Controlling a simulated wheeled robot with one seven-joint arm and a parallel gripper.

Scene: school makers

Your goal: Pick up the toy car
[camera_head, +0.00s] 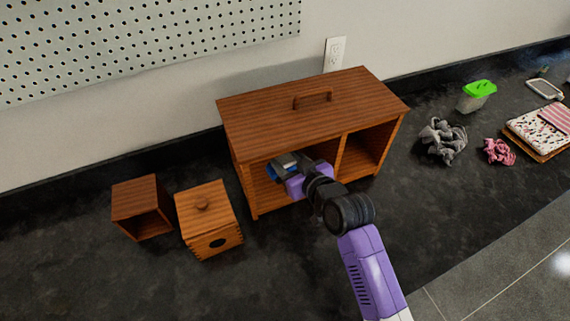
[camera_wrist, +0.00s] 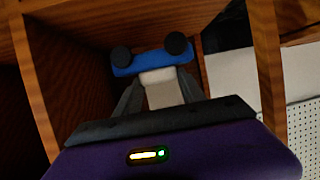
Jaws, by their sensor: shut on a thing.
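The toy car is blue with dark wheels and a pale grey part. In the wrist view the toy car (camera_wrist: 150,62) is at the fingertips of my gripper (camera_wrist: 153,88), with a finger on each side of its pale part. In the head view the car (camera_head: 276,173) shows as a small blue patch beside my gripper (camera_head: 290,170), at the opening of the left compartment of the wooden cabinet (camera_head: 300,97). My gripper is shut on the car. Much of the car is hidden by the gripper in the head view, and I cannot tell whether it touches the cabinet floor.
The cabinet's divider (camera_head: 341,156) stands right of my gripper, and its right compartment looks empty. A small open wooden box (camera_head: 140,200) and a lidded wooden box (camera_head: 207,215) stand left. Crumpled grey cloth (camera_head: 442,141) lies right. The counter in front is clear.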

